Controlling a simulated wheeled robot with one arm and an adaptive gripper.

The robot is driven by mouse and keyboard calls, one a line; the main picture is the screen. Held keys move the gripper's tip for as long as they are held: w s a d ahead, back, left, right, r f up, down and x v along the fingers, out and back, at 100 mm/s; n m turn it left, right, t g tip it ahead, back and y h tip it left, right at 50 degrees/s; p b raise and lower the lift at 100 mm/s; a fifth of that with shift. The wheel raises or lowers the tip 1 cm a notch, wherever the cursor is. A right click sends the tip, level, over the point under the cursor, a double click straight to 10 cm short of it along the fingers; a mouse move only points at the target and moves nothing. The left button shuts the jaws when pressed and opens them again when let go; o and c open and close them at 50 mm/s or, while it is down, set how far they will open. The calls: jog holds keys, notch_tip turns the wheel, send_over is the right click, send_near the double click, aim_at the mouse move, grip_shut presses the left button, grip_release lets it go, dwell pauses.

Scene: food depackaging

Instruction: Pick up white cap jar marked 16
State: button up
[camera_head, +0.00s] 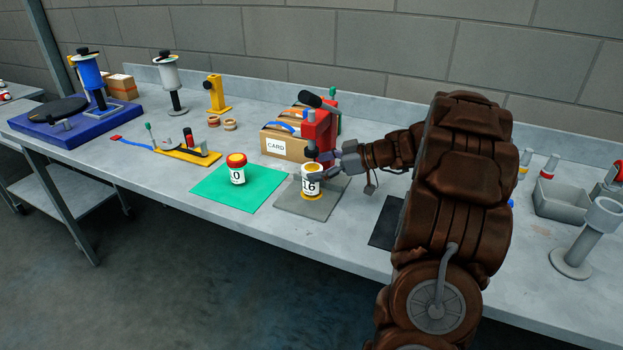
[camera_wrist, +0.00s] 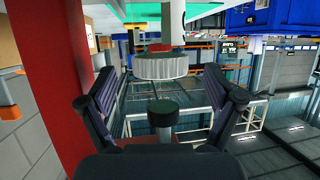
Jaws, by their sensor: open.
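The white cap jar marked 16 (camera_head: 311,187) stands upright on a grey mat (camera_head: 290,207). Its top has a yellow centre and a yellow band shows at its base. My gripper (camera_head: 322,166) reaches in from the right at the height of the jar's top and hides part of it. In the wrist view, which looks upside down, a ribbed white cap (camera_wrist: 162,66) sits at the far end of the gap between the fingers. My gripper (camera_wrist: 165,95) is open there, with one finger on each side. I cannot tell whether a finger touches the jar.
A red-capped jar marked 0 (camera_head: 237,175) stands on a green mat (camera_head: 225,196) to the left. A red upright tool (camera_head: 319,130) and a box labelled CARD (camera_head: 283,147) stand close behind the gripper. A grey bin (camera_head: 560,204) is at right. The front table strip is clear.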

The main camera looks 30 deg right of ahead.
jog(key=shift+x, duration=0.95)
jog(key=c, duration=1.4)
jog(key=shift+r, duration=0.2)
